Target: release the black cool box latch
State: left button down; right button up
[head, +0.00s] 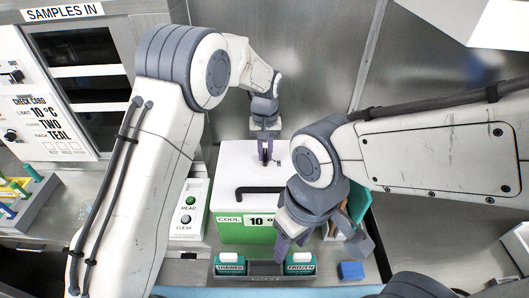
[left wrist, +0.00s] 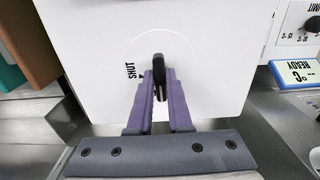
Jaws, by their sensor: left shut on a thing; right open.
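The cool box (head: 237,165) has a white lid over a green body, with a black bar handle and a "COOL 10°" label on its front. My left gripper (head: 265,155) is over the back part of the lid. In the left wrist view, my left gripper (left wrist: 160,88) has its purple fingers shut on the black latch (left wrist: 159,68), a small upright piece on the white lid beside the word "SHUT". In the head view the fingers largely hide the latch. My right gripper (head: 322,240) is open and empty, in front of the box's right side.
A panel with READ and CLEAR buttons (head: 188,210) stands left of the box. Two teal-and-white blocks (head: 229,264) sit in a holder in front, and a blue block (head: 351,270) lies to the right. A "SAMPLES IN" cabinet (head: 90,70) is at left.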

aim_at(265, 154)
pick_arm(q)
jog(key=shift+w, duration=0.1)
jog(key=c, duration=0.8)
grip_release()
jog(key=shift+c, duration=0.2)
notch_tip(265, 154, up, 11)
jog(key=b, duration=0.2)
jog(key=shift+f, duration=0.2)
